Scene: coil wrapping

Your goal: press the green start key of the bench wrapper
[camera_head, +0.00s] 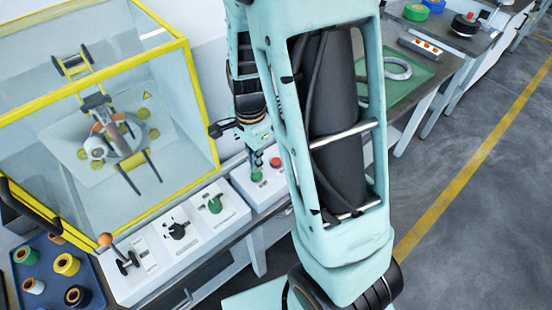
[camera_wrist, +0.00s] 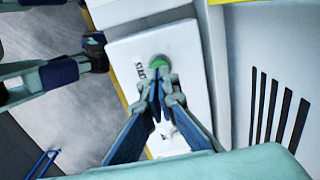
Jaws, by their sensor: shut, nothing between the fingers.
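The green start key (camera_wrist: 158,61) shows in the wrist view on a white panel (camera_wrist: 186,45), with the word START printed beside it. My gripper (camera_wrist: 160,78) is shut and empty. Its fingertips overlap the lower edge of the key in the picture; I cannot tell whether they touch it. In the head view the green key (camera_head: 256,176) sits on a white box to the right of the bench wrapper (camera_head: 185,120), with a red button (camera_head: 275,162) close by. My gripper (camera_head: 255,160) points down just above the green key there.
The wrapper's yellow-framed clear guard stands to the left. A front panel (camera_head: 145,255) carries an orange-tipped lever (camera_head: 105,240), a black knob (camera_head: 176,230) and a green knob (camera_head: 214,203). A blue tray (camera_head: 45,288) with several spools lies at lower left. Floor is open at right.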

